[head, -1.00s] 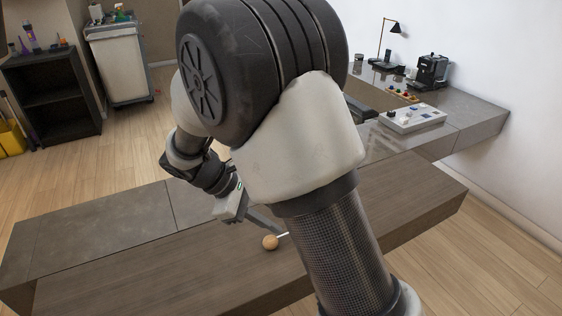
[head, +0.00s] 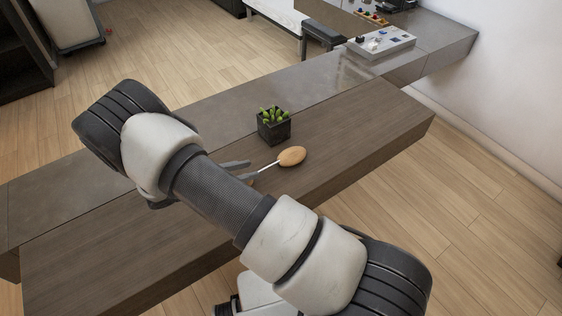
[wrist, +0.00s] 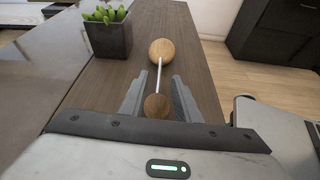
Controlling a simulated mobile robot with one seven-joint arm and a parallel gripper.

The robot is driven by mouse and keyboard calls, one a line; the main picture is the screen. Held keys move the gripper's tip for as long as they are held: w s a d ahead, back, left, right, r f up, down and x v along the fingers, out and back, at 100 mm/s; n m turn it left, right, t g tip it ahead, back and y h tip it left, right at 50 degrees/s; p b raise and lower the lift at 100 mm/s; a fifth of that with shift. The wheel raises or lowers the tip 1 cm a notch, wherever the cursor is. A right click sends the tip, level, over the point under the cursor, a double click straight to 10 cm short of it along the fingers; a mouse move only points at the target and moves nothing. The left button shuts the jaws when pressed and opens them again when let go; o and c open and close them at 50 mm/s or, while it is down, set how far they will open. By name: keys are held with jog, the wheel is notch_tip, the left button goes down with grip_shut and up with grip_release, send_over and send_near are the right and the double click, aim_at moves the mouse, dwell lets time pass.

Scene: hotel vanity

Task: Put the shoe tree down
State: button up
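The shoe tree has a wooden toe piece (head: 291,156), a thin pale rod and a round wooden knob. In the wrist view the toe (wrist: 162,50) points away from me, and the knob (wrist: 157,105) sits between the fingers. The toe is over the brown desk (head: 355,125); I cannot tell whether it rests on it. My gripper (head: 249,172) is low over the desk at the knob end, its fingers (wrist: 160,88) apart on either side of knob and rod. I cannot tell whether they press on the knob. My arm hides part of the desk.
A dark square pot with a green plant (head: 273,126) stands close behind the toe; it also shows in the wrist view (wrist: 107,32). A light control panel (head: 381,43) stands at the far right. The desk right of the toe is clear.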

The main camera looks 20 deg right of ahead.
aim_at(269, 166)
jog(key=x, duration=0.9)
jog(key=shift+c, duration=0.5)
grip_shut()
